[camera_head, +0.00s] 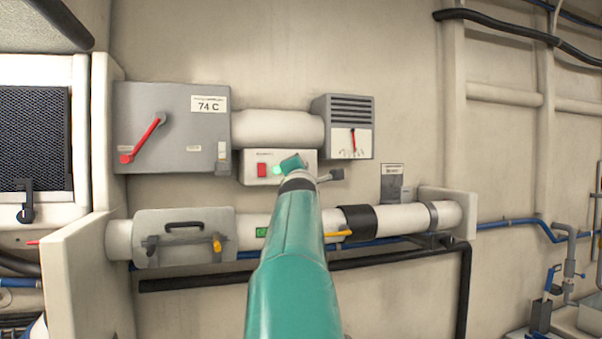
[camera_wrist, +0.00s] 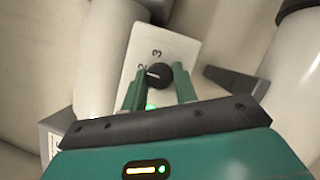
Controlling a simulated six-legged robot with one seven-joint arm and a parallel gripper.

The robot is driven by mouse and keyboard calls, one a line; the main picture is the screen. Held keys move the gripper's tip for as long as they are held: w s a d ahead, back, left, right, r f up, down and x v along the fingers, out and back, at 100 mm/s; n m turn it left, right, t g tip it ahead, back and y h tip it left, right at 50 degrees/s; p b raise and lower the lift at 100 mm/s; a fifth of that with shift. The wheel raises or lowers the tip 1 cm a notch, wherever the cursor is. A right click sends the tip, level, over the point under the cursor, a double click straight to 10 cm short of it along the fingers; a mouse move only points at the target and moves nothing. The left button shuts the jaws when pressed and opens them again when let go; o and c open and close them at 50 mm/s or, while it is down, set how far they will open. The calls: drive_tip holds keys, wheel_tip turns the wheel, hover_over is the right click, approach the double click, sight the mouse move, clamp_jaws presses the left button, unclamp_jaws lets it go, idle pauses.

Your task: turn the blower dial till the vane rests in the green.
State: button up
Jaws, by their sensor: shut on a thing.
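The blower dial (camera_wrist: 158,75) is a round black knob on a white panel in the wrist view. Its white mark points left, near the figure 2; a 3 stands above it. My gripper (camera_wrist: 159,72) has its green fingers on both sides of the knob and is shut on it. In the head view my gripper (camera_head: 294,164) is at the panel (camera_head: 250,178) and hides the dial. The vane gauge (camera_head: 364,142) is a white face under a louvred grey box, with a red pointer standing nearly upright. I cannot make out its green zone.
A red switch (camera_head: 262,170) is beside my gripper. A grey box (camera_head: 185,105) reading 74 C with a red lever (camera_head: 142,139) is to the left. A thick white pipe (camera_head: 390,220) with a yellow lever (camera_head: 338,234) runs below. The wall right of the gauge is mostly bare.

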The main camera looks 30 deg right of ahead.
drive_tip(key=o, duration=1)
drive_tip(key=shift+c, duration=0.2)
drive_tip(key=v, duration=1.3)
drive_tip(key=shift+s+a, duration=0.25)
drive_tip(key=shift+s, duration=0.05)
drive_tip(key=shift+f, duration=0.1)
idle(0.7)
